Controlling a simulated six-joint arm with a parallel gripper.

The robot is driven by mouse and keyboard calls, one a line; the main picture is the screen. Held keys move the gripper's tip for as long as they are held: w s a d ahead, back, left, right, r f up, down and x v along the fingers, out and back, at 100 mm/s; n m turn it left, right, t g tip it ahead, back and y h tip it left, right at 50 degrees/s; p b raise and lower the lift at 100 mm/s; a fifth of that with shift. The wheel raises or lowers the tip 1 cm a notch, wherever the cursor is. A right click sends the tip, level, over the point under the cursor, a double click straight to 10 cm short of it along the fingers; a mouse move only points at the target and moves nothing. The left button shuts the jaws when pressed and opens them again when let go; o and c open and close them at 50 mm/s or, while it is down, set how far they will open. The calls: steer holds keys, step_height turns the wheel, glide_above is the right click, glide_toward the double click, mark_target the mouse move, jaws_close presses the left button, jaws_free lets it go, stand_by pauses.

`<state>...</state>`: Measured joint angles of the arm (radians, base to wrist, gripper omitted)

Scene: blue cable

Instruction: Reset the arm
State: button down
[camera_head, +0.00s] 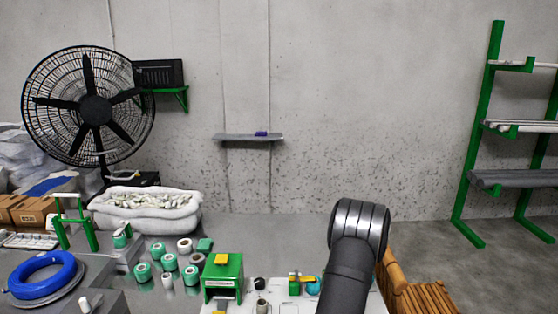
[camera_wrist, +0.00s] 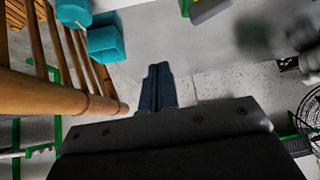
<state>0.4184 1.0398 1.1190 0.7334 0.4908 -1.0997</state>
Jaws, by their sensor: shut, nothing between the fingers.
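My gripper (camera_wrist: 157,84) shows in the wrist view, with its two dark fingers together and nothing between them. Around the fingertips there is only open space, with a pale surface and wall behind. In the head view my dark arm rises at the lower right of centre, and the gripper itself is not visible there. The blue cable (camera_head: 41,276) lies coiled on a round grey plate (camera_head: 72,290) at the far left of the head view, well apart from my arm.
A green box (camera_head: 222,274), several teal and white spools (camera_head: 170,262) and a white tub (camera_head: 147,213) stand on the grey table. A wooden slatted piece (camera_head: 422,297) is right of my arm; wooden rails (camera_wrist: 50,94) also show in the wrist view. A fan (camera_head: 90,107) stands behind left.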

steer(key=a+g, duration=0.1)
steer(key=a, duration=0.4)
steer(key=s+a+f+g, duration=0.1)
steer(key=a, duration=0.4)
steer(key=s+a+g, duration=0.1)
steer(key=a, duration=0.4)
steer(key=shift+s+a+f+m+g, duration=0.1)
steer(key=shift+s+f+m+g, duration=0.2)
steer(key=shift+g, duration=0.1)
steer(key=shift+s+a+h, duration=0.2)
steer(key=shift+a+h, duration=0.3)
steer(key=shift+a, duration=0.45)
steer(key=w+d+r+t, duration=0.1)
steer(key=d, duration=0.7)
steer(key=d+r+t+y, duration=0.1)
steer(key=d+t, duration=0.1)
steer(key=d, duration=0.6)
steer(key=shift+w+r, duration=0.4)
